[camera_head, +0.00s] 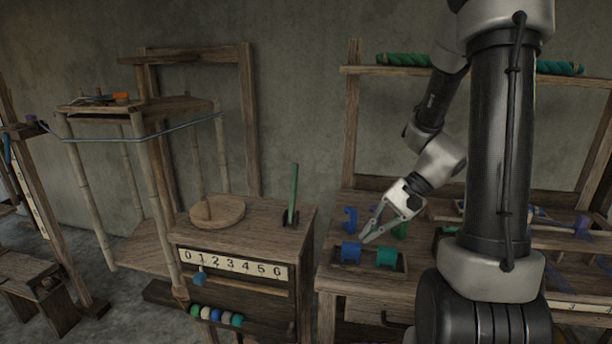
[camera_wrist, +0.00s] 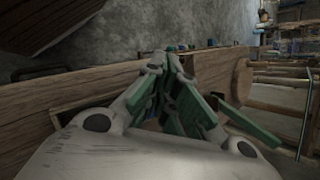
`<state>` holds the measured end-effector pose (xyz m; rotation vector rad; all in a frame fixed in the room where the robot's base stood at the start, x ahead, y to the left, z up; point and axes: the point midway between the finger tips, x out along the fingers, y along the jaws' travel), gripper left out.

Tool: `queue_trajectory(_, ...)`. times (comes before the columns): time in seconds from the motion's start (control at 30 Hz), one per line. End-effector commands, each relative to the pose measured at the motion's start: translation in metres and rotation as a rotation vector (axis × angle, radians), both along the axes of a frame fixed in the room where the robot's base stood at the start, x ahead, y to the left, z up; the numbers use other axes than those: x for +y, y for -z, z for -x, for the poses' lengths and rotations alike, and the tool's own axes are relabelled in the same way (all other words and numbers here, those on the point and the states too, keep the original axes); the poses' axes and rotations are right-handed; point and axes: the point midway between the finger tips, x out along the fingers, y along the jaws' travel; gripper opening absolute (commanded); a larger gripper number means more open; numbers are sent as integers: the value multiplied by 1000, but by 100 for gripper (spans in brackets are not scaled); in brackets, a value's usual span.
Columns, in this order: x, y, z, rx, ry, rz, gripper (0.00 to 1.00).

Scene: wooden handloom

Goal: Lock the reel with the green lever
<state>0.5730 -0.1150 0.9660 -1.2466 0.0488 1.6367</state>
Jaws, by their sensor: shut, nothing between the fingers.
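The green lever (camera_head: 293,190) stands nearly upright on the top of a wooden cabinet (camera_head: 254,220), in the head view. The reel (camera_head: 150,165), a frame of bamboo posts with a wooden top, stands left of it with a blue thread across it. My gripper (camera_head: 366,239) is shut and empty. It points down and left over the table right of the cabinet, just above a blue spool, and apart from the lever. In the wrist view my fingers (camera_wrist: 176,62) meet near the middle; I cannot make out the lever there.
A round wooden disc (camera_head: 217,211) lies on the cabinet left of the lever. A number strip (camera_head: 232,265) and several coloured beads (camera_head: 217,316) are on its front. A blue spool (camera_head: 351,253) and a teal spool (camera_head: 387,258) sit in a tray below my gripper.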

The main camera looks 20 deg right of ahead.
Motion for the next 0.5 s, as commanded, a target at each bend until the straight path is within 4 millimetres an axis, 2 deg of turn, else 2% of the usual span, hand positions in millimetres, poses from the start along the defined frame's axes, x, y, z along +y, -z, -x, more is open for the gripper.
queue_trajectory(0.1, 7, 18, -50, -27, 171, -176, 0)
queue_trajectory(0.23, 4, 23, -121, -144, 369, -346, 0)
queue_trajectory(0.33, -1, 10, -171, -271, 474, -424, 0)
queue_trajectory(0.4, -7, -8, -199, -371, 522, -454, 0)
queue_trajectory(0.5, -14, -29, -223, -483, 567, -478, 0)
